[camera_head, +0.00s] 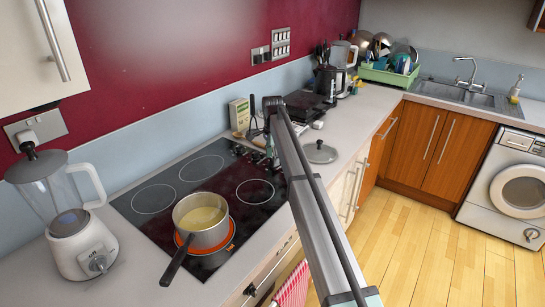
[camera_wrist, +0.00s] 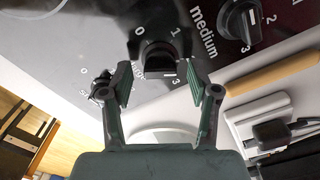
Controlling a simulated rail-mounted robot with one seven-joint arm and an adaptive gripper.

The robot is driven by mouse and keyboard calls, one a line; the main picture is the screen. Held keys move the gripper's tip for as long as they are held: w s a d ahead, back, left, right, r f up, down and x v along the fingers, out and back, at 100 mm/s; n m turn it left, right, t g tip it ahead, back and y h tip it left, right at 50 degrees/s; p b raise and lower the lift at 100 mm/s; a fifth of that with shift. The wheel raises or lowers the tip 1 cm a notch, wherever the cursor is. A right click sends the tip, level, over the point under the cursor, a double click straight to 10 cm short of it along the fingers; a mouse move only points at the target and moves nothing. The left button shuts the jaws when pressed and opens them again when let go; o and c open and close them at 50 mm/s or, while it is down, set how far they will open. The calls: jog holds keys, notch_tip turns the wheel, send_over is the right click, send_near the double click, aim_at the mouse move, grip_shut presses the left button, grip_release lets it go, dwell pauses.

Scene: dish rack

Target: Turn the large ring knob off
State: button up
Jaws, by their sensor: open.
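In the wrist view a black knob (camera_wrist: 158,60) sits on the dark hob panel, with 0, 1 and 3 printed around it. Its white mark is near the 3. My gripper (camera_wrist: 157,82) is open, with one finger on each side of this knob's near part; I cannot tell whether they touch it. A second knob (camera_wrist: 240,20) is at the upper right, beside the word "medium". A smaller-looking knob (camera_wrist: 101,88) is at the left. In the head view the hob (camera_head: 150,222) has a glowing orange ring (camera_head: 228,240) under a saucepan.
The saucepan (camera_head: 203,235) holds yellow contents, its handle towards the front. A blender (camera_head: 75,240) stands left of the hob. A pot lid (camera_head: 320,152) lies on the counter to the right. In the wrist view a wooden handle (camera_wrist: 272,75) and a white socket-like block (camera_wrist: 260,115) lie right of my gripper.

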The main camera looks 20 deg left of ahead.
grip_shut()
jog(key=shift+n, duration=0.4)
jog(key=n, duration=0.5)
jog(key=shift+p, duration=0.3)
jog(key=n, duration=0.5)
jog(key=shift+n, duration=0.4)
jog(key=n, duration=0.6)
jog(key=shift+p, duration=0.35)
jog(key=n, duration=0.6)
jog(key=c, duration=1.1)
grip_release()
jog(key=shift+n, duration=0.3)
jog(key=shift+c, duration=0.2)
